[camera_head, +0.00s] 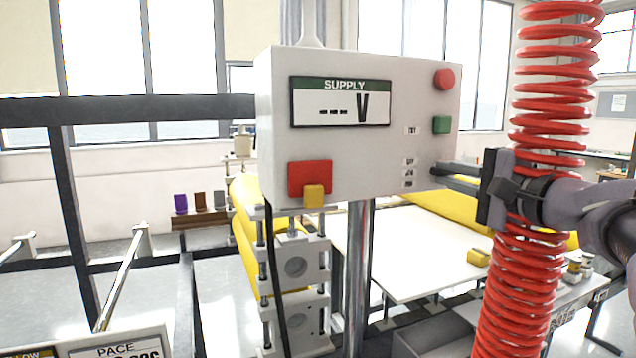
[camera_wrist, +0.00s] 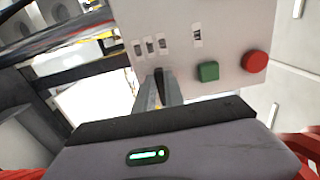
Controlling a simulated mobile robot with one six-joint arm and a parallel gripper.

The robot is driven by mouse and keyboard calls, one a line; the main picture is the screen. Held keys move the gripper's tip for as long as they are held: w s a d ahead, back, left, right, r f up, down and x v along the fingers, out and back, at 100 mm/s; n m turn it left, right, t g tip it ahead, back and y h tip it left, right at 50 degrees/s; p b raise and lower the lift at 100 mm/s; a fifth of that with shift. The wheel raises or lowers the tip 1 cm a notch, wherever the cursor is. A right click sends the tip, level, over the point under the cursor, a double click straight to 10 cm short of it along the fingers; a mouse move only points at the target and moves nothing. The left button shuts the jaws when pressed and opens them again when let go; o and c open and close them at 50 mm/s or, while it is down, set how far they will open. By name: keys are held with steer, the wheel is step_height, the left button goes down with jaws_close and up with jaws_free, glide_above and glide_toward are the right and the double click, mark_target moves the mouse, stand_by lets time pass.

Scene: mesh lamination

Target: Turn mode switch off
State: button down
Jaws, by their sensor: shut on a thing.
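The white control box (camera_head: 350,155) has a supply display (camera_head: 340,102) reading "--- V". The mode switch (camera_wrist: 159,76) is a small dark knob low on the box face, beside a group of three small labels (camera_wrist: 150,47). My gripper (camera_head: 436,170) reaches in from the right at the box's lower right. In the wrist view my gripper (camera_wrist: 160,84) is shut on the switch, its two fingers on either side of it. The switch is mostly hidden by the fingers, and its exact setting cannot be read.
A red round button (camera_head: 444,78) and a green square button (camera_head: 442,124) sit above the gripper on the box. A red block with a yellow part (camera_head: 314,196) is at lower left. A metal post (camera_head: 359,265) supports the box. Yellow rolls and a white table lie behind.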

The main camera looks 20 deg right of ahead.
stand_by(0.4)
steer(key=c, duration=1.4)
jaws_free()
steer(key=shift+c, duration=0.2)
steer(key=s+d+p, duration=0.1)
steer(key=s, duration=1.6)
steer(key=shift+s+d+p, duration=0.15)
steer(key=shift+s+p, duration=0.05)
steer(key=shift+p, duration=0.15)
steer(key=shift+w, duration=0.1)
